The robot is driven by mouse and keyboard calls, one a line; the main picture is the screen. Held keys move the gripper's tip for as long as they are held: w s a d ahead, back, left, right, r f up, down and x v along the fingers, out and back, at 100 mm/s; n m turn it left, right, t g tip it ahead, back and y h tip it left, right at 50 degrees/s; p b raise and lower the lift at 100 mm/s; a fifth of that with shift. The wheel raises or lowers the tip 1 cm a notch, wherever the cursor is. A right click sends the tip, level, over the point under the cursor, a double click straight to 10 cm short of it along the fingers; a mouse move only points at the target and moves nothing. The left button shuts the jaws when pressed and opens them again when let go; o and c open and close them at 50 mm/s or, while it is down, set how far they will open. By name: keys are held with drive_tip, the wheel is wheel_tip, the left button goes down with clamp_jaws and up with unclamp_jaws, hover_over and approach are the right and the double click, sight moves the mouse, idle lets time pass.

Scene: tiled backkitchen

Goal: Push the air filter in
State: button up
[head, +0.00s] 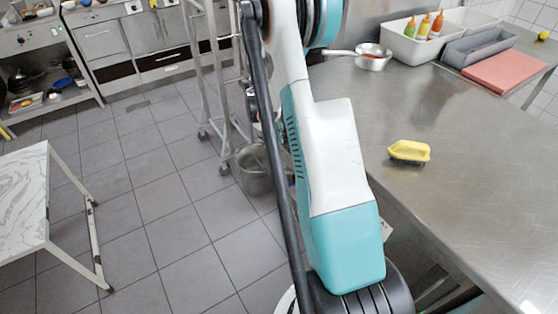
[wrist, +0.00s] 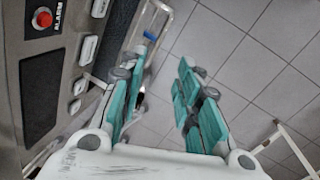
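In the wrist view my gripper (wrist: 163,75) is open, its two teal fingers apart with only floor tiles and part of a metal frame visible between and beyond them. A dark appliance front (wrist: 15,120) stands on the left, beside the left finger and apart from it. A black, textured rectangular panel (wrist: 52,100) is set in that front. It may be the air filter, but I cannot tell for sure, nor whether it sticks out. In the head view my arm fills the middle, and the gripper and appliance front are not recognisable.
A red button (wrist: 43,17) marked ALARM and several pale buttons (wrist: 88,48) sit on the appliance. A marble-topped table (head: 22,195) stands left.

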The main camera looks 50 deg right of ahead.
drive_tip(key=m, duration=0.2)
drive_tip(key=b, duration=0.5)
approach(280, 164)
drive_tip(key=shift+m, duration=0.4)
drive_tip(key=x, duration=0.8)
clamp_jaws()
